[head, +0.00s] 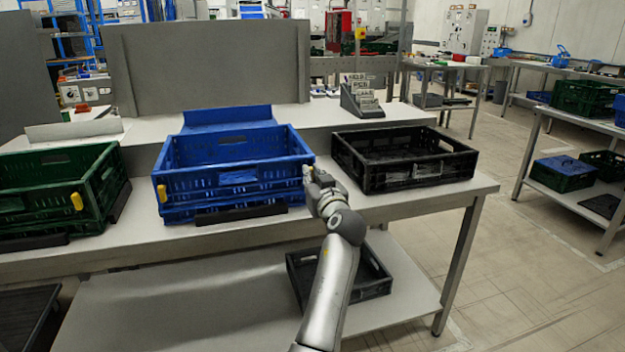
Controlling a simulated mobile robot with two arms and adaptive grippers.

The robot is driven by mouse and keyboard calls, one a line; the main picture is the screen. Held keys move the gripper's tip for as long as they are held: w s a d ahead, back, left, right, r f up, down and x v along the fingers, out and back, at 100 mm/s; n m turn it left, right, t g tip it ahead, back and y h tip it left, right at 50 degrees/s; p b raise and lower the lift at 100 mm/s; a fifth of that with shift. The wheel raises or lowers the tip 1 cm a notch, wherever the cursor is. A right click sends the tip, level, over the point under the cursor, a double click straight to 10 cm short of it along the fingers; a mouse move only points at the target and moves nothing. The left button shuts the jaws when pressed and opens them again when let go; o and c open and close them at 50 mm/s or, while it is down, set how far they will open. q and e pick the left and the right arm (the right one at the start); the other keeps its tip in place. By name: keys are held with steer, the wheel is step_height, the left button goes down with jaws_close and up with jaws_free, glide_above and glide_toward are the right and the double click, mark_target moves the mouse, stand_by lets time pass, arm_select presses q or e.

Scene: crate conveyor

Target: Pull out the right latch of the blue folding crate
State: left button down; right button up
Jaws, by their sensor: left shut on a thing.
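The blue folding crate (236,178) stands upright and open on the grey table in the middle of the head view. Its left yellow latch (162,193) shows on the left front corner. A bit of the right yellow latch (306,170) shows at the right front corner, mostly hidden by my gripper. My left gripper (310,181) is at that corner, shut on the right latch. How far the latch is pulled out cannot be told. My right gripper is not in view.
A green crate (40,198) with yellow latches stands to the left, a black crate (405,172) close on the right. Another black crate (372,288) lies on the lower shelf. Dark stops (241,214) sit before the blue crate. Free floor lies right of the table.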

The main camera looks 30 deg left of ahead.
arm_select(q)
steer(key=c, duration=1.5)
jaws_free()
steer(key=shift+d, duration=0.15)
step_height(320, 180, up, 10)
